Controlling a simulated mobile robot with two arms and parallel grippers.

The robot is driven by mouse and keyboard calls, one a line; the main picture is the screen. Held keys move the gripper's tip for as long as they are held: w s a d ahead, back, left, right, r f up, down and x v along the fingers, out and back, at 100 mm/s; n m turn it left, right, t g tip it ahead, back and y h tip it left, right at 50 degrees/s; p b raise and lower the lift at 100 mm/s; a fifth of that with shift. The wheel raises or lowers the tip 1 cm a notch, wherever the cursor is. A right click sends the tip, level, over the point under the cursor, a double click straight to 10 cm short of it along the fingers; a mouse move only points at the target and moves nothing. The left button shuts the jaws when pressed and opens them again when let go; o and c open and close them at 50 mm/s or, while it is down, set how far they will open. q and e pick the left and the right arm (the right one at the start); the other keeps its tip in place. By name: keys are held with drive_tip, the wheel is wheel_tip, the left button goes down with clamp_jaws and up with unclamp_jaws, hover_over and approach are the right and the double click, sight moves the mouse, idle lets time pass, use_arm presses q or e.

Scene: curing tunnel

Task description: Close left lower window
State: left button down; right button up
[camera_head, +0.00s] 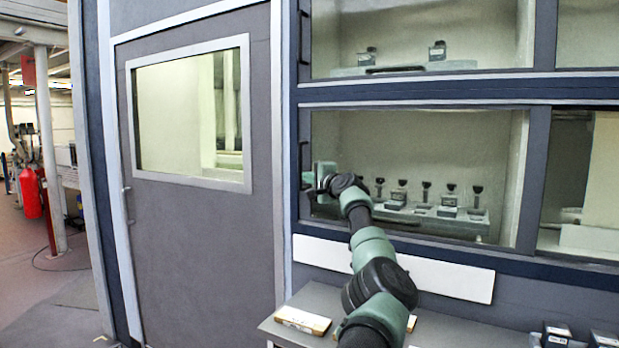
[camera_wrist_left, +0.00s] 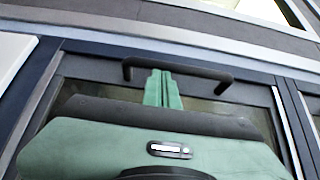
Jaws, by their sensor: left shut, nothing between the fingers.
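The left lower window (camera_head: 455,150) is a wide pane in a dark blue-grey frame, to the right of the door in the head view. A dark bar handle (camera_head: 303,158) sits on its left frame edge. The handle also shows as a black bar in the left wrist view (camera_wrist_left: 205,71). My left gripper (camera_head: 312,179) is at that left edge, beside the lower part of the handle. Its green fingers (camera_wrist_left: 161,78) are together and empty, with their tips at the bar. I cannot tell whether they touch it. The window's exact opening is unclear.
Behind the window, a shelf (camera_head: 440,222) bears several dark-topped items. A grey door (camera_head: 205,240) with a glass panel stands left. Below the window are a white panel (camera_head: 440,277) and a grey worktop (camera_head: 450,332) with small boxes. A red extinguisher (camera_head: 30,193) stands far left.

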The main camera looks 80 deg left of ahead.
use_arm(q)
drive_tip(key=shift+s+r, duration=0.15)
drive_tip(key=shift+s, duration=0.05)
idle(0.3)
drive_tip(key=r+p, duration=0.1)
drive_tip(key=r, duration=0.2)
drive_tip(key=r+p, duration=0.1)
drive_tip(key=r, duration=0.2)
drive_tip(key=r+p, duration=0.1)
drive_tip(key=r, duration=0.2)
drive_tip(key=shift+w+a+r, duration=0.1)
drive_tip(key=shift+a, duration=0.15)
drive_tip(key=p, duration=0.8)
approach(309, 111)
drive_tip(key=s+a, duration=0.4)
drive_tip(key=s, duration=0.1)
drive_tip(key=shift+w+d, duration=0.15)
drive_tip(key=shift+w, duration=0.35)
